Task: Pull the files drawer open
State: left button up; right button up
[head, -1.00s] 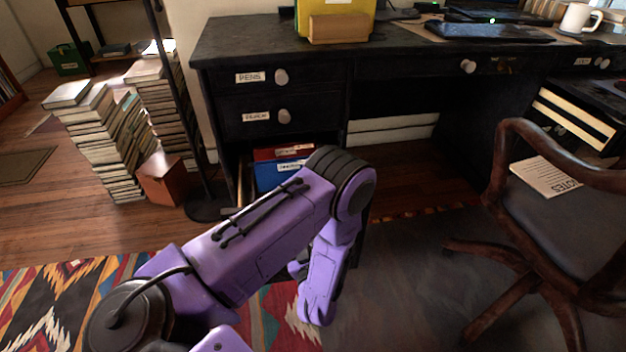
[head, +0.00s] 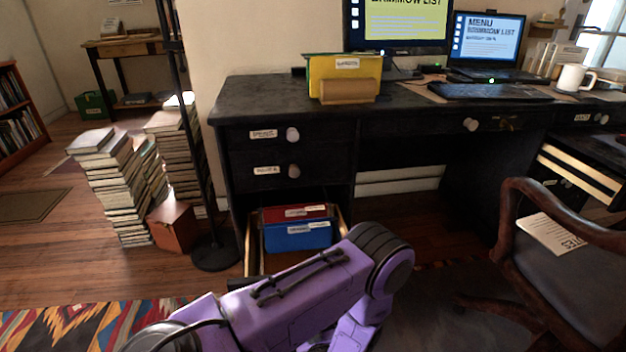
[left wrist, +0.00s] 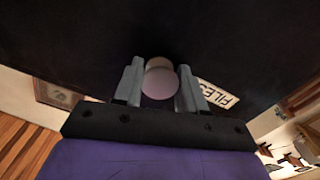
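The files drawer is the low one in the black desk's left pedestal and stands pulled out. Its wooden side (head: 251,240) shows in the head view, with a red folder (head: 292,212) and a blue folder (head: 297,238) inside. In the left wrist view its dark front carries a FILES label (left wrist: 217,95) and a round knob (left wrist: 159,82). My left gripper (left wrist: 158,88) has one finger on each side of the knob and appears closed on it. In the head view my purple arm hides the left gripper and most of the drawer front. My right gripper is not in view.
Two more drawers, with a knob (head: 293,134) and a lower knob (head: 294,171), are shut above. A lamp base (head: 215,257), a brown box (head: 174,227) and book stacks (head: 113,190) stand left. A wooden chair (head: 560,240) stands right.

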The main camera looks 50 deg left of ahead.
pick_arm(q)
jog(key=o, duration=0.3)
jog(key=p+v, duration=0.1)
jog(key=v, duration=0.9)
jog(key=shift+d+p, duration=0.2)
jog(key=shift+p, duration=0.2)
jog(key=shift+s, duration=0.15)
